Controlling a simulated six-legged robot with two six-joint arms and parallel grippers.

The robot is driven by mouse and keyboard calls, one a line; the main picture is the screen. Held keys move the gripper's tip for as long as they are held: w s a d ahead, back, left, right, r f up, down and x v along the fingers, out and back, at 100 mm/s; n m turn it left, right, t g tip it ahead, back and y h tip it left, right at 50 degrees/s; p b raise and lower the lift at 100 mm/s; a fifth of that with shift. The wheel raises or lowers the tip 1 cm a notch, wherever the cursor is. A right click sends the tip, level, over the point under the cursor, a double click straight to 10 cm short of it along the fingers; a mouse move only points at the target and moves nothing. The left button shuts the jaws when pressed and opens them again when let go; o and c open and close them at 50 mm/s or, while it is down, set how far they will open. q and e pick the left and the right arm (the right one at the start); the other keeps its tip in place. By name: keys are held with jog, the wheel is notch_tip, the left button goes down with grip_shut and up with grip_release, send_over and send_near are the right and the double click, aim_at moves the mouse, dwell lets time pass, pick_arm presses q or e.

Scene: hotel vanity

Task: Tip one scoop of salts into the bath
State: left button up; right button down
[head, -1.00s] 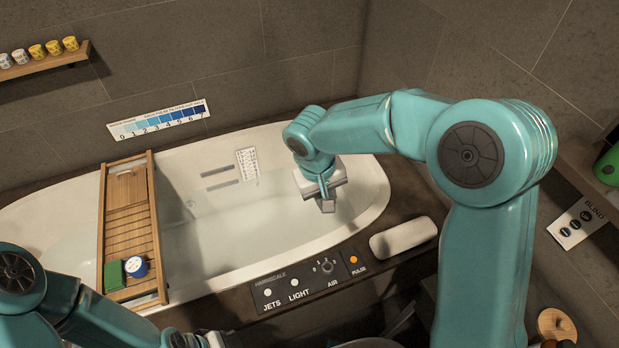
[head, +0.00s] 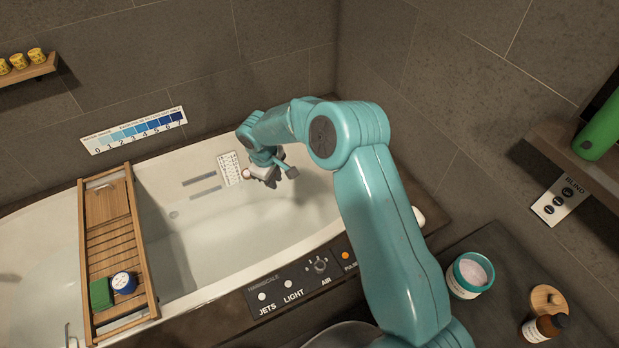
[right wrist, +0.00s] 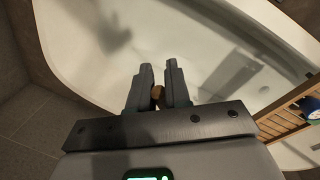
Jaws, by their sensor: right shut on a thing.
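My right gripper (head: 274,173) is over the far right part of the bath (head: 232,258), inside its rim. In the right wrist view its two fingers (right wrist: 158,84) are shut on a small brown piece (right wrist: 157,94), apparently the scoop's handle; the scoop's bowl and any salts in it are not clear. The white bath also fills much of the right wrist view (right wrist: 215,50), with a shadow on it. The open teal jar (head: 470,275) of pale pinkish salts stands on the dark counter at right. My left gripper is not in view.
A wooden bath tray (head: 112,236) spans the bath at left, carrying a green block (head: 100,293) and a blue-and-white round item (head: 124,283). The control panel (head: 295,285) lines the near rim.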

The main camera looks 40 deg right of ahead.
jog(key=w+d+f+n, duration=0.1)
jog(key=d+f+n, duration=0.3)
jog(key=d+f, duration=0.9)
jog(key=s+f+t+h+b, duration=0.1)
jog(key=t+h+b, duration=0.2)
jog(key=b, duration=1)
jog(key=a+t+h+b, duration=0.1)
jog(key=t+h+b, duration=0.3)
jog(key=b, duration=0.9)
jog(key=s+f+t+h+b, duration=0.1)
jog(key=t+h+b, duration=0.2)
jog(key=b, duration=1)
jog(key=shift+s+a+f+h, duration=0.2)
jog(key=shift+h, duration=0.55)
jog(key=shift+s+a+f+h, duration=0.15)
jog(key=shift+h, duration=0.6)
